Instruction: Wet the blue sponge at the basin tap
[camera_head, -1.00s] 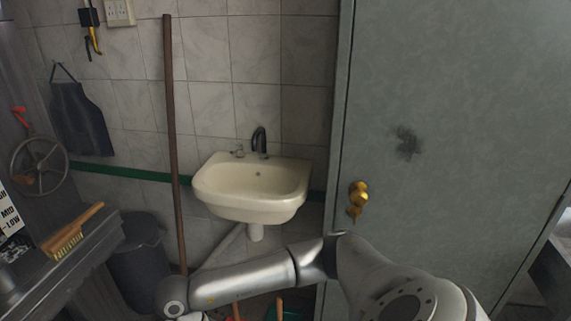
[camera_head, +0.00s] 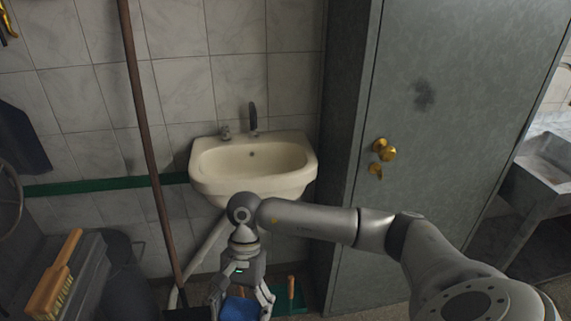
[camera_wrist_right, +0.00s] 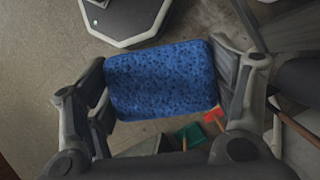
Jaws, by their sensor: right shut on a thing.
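My right gripper (camera_head: 240,303) hangs low in front of the basin, pointing down, and is shut on the blue sponge (camera_head: 239,312). In the right wrist view the sponge (camera_wrist_right: 161,79) sits between the two fingers of the gripper (camera_wrist_right: 160,90). The cream basin (camera_head: 254,191) is on the tiled wall, above and beyond the gripper. Its dark tap (camera_head: 253,117) rises from the back rim, with a small knob (camera_head: 225,132) to its left. I cannot see water coming from the tap. My left gripper is not in view.
A wooden pole (camera_head: 139,110) leans left of the basin. A wooden brush (camera_head: 53,278) lies on the grey ledge at lower left, beside a dark bin (camera_head: 122,270). A grey metal door (camera_head: 450,130) with a brass knob stands right. A green dustpan (camera_head: 303,299) is on the floor.

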